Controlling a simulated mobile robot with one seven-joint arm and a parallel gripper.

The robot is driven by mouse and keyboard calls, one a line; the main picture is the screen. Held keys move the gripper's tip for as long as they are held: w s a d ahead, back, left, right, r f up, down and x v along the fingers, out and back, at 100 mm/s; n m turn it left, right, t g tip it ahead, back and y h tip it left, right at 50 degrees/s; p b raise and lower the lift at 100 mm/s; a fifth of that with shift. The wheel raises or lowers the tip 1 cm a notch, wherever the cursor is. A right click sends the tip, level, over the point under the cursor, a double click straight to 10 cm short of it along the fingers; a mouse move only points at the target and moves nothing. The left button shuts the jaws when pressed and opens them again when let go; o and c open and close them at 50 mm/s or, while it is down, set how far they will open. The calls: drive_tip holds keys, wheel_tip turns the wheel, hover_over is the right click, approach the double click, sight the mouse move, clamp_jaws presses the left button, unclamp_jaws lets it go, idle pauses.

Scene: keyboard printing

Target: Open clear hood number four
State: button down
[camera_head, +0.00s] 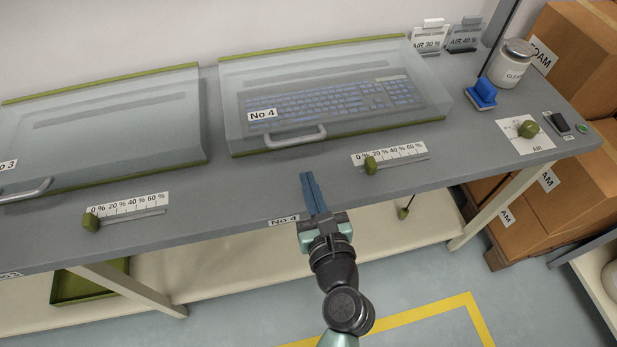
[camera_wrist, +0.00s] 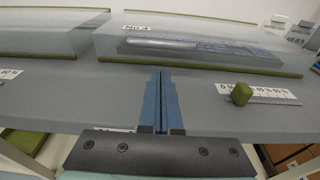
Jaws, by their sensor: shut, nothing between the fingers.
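Clear hood number four (camera_head: 335,95) stands closed on the grey bench, with a keyboard with blue keys (camera_head: 330,102) under it. A No 4 label (camera_head: 262,115) is on its front, and a grey bar handle (camera_head: 295,137) is on its front lower edge. In the wrist view the hood (camera_wrist: 200,45) lies ahead, with its handle (camera_wrist: 160,43) slightly left of the fingers. My gripper (camera_head: 309,176) is shut and empty, with blue fingers. It is in front of the hood and apart from the handle. The fingers also show in the wrist view (camera_wrist: 161,75).
Hood No 3 (camera_head: 105,125) stands to the left, also closed. A slider with a green knob (camera_head: 370,165) sits right of my gripper, and another (camera_head: 90,222) to the left.

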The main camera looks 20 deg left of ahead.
approach(293, 135)
drive_tip(key=x, duration=0.4)
drive_tip(key=shift+f, duration=0.2)
drive_tip(key=shift+r, duration=0.1)
